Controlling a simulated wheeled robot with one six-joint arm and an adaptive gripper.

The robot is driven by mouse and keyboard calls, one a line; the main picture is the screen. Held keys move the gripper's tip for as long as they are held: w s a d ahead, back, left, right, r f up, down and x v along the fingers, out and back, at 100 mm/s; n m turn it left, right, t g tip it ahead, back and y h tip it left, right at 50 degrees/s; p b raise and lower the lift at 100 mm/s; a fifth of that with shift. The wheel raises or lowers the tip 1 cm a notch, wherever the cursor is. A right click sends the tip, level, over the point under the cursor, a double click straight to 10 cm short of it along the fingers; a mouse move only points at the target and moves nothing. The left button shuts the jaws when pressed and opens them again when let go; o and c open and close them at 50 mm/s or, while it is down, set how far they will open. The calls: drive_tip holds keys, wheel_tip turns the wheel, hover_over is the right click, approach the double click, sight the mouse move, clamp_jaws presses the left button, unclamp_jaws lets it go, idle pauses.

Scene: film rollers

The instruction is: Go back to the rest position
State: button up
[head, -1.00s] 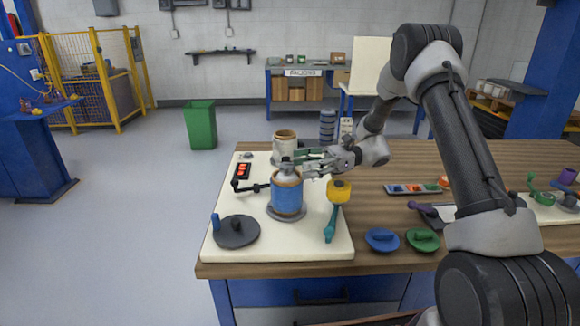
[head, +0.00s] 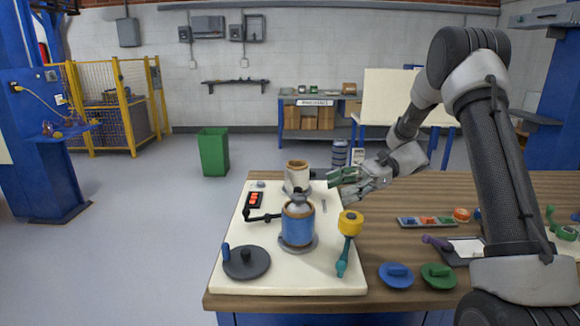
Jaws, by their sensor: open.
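My gripper (head: 343,184) is open and empty. It hangs above the right part of the cream board (head: 325,275), up and to the right of the blue roller (head: 298,226). The blue roller stands upright on a grey round base, with a grey piece at its top. A cream roller (head: 297,177) with a brown rim stands behind it. My gripper is apart from both rollers. The arm reaches in from the right side of the view.
A yellow-headed tool (head: 350,224) with a teal handle stands on the board's right. A dark disc (head: 245,262) lies front left. A green bin (head: 213,151) stands on the floor.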

drive_tip(key=s+d+r+n+t+h, duration=0.1)
drive_tip(key=s+d+r+n+h, duration=0.25)
drive_tip(key=s, duration=0.45)
drive_tip(key=s+d+r+n+t+h, duration=0.1)
drive_tip(key=s+d+r+n+h, duration=0.15)
drive_tip(key=s+r+h, duration=0.4)
drive_tip(key=s+d+n+t+h, duration=0.5)
drive_tip(key=s+d+n+t, duration=0.1)
drive_tip(key=s+d, duration=0.5)
drive_tip(key=shift+s+n, duration=0.8)
drive_tip(key=shift+s, duration=0.4)
